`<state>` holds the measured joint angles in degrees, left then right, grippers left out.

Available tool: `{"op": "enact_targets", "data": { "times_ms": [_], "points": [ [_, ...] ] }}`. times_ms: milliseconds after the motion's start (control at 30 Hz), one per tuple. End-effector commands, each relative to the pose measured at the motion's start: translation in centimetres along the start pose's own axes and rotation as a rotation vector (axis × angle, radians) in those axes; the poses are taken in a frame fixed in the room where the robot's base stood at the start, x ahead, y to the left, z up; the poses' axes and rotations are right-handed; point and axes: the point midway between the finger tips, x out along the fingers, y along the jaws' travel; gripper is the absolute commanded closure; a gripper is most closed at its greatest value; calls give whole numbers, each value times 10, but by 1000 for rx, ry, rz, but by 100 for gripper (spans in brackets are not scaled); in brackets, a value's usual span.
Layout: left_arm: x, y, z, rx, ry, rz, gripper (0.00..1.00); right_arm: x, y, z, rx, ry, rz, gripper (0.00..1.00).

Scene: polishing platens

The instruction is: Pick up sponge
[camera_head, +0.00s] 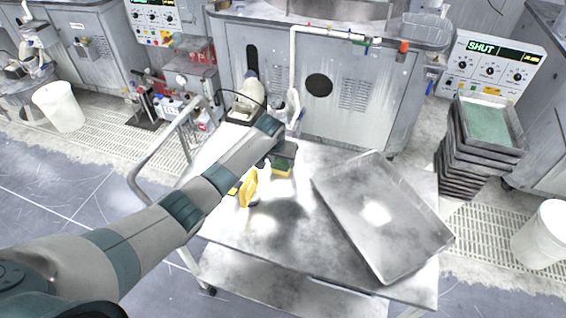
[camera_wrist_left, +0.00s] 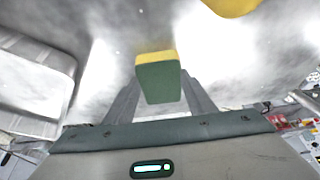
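A green-and-yellow sponge (camera_head: 281,166) is at the far side of the metal cart top, below my left gripper (camera_head: 284,152). The left wrist view shows the sponge (camera_wrist_left: 158,80) green face toward the camera, with a yellow band along its upper edge. The fingers of my left gripper (camera_wrist_left: 160,88) stand one on each side of it, very close to its sides. I cannot tell whether they press on it or whether it is off the cart. A yellow item (camera_head: 249,188) stands left of it on the cart; part of it shows in the left wrist view (camera_wrist_left: 232,5). My right gripper is out of view.
A large shallow metal tray (camera_head: 352,232) covers the right part of the cart (camera_head: 245,228). The cart's rail handle (camera_head: 160,150) is at left. Grey machine cabinets stand behind. Stacked trays (camera_head: 462,165) and a white bin (camera_head: 541,238) are on the right. The cart's front middle is clear.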

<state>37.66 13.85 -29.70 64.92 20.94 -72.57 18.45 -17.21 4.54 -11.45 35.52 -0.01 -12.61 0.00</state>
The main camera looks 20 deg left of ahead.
Motion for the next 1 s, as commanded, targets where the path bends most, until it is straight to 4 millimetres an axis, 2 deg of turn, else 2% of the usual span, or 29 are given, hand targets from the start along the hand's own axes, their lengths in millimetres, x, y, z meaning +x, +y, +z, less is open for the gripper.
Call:
{"op": "enact_targets", "data": {
  "times_ms": [467, 667, 767, 1000],
  "points": [
    [-3, 0, -2, 0, 1, 0, 71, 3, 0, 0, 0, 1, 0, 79],
    [-19, -1, -9, 0, 4, 0, 71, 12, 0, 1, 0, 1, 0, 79],
    [-34, 0, -16, 1, 6, 1, 71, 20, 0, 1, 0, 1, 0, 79],
    [-49, 40, -48, 1, 4, 3, 71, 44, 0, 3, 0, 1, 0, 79]
  ]
}}
